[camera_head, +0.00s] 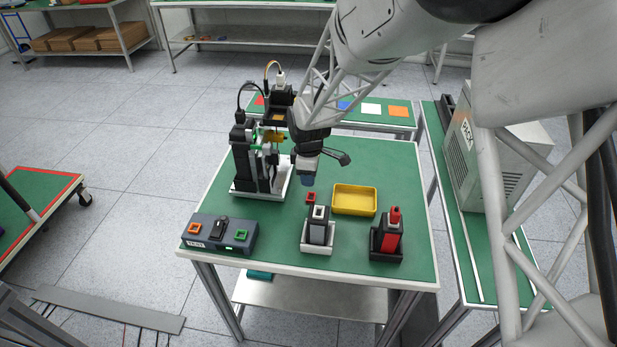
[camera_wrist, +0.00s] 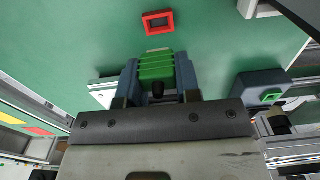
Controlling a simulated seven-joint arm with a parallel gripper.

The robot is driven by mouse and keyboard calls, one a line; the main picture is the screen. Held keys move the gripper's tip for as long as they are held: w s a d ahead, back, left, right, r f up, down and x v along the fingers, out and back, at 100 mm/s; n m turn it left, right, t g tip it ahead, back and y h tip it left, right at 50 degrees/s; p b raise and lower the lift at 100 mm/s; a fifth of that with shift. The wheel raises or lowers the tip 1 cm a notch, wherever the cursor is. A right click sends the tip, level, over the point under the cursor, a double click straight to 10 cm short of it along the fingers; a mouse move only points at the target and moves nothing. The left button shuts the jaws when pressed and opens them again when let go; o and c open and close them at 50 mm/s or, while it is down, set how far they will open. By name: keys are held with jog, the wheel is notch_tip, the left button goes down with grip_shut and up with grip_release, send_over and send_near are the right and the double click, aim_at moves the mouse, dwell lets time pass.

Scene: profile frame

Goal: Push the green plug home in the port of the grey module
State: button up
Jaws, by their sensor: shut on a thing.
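My gripper (camera_head: 308,180) points down above the middle of the table, behind the small red square frame. In the wrist view my gripper (camera_wrist: 158,84) is shut on the green plug (camera_wrist: 157,66), which is ribbed and sits between the blue fingertips. The plug is not clear in the head view. The grey module (camera_head: 207,229), a dark box at the table's front left, has an orange square, a black middle part and a green-framed port (camera_head: 241,235). The green-framed port also shows at the right of the wrist view (camera_wrist: 271,97). The plug is apart from the module.
The red square frame (camera_head: 311,197) lies near a yellow tray (camera_head: 342,210). A tall black fixture (camera_head: 243,165) stands at the left. Green table surface is bare between.

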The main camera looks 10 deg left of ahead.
jog(key=shift+r, duration=3.2)
jog(key=shift+s, duration=0.15)
jog(key=shift+s+d, duration=0.65)
jog(key=shift+s, duration=1.7)
jog(key=shift+s+d, duration=0.7)
jog(key=shift+s, duration=1.65)
jog(key=shift+s+d, duration=0.65)
jog(key=shift+s, duration=1.7)
jog(key=shift+f, duration=0.15)
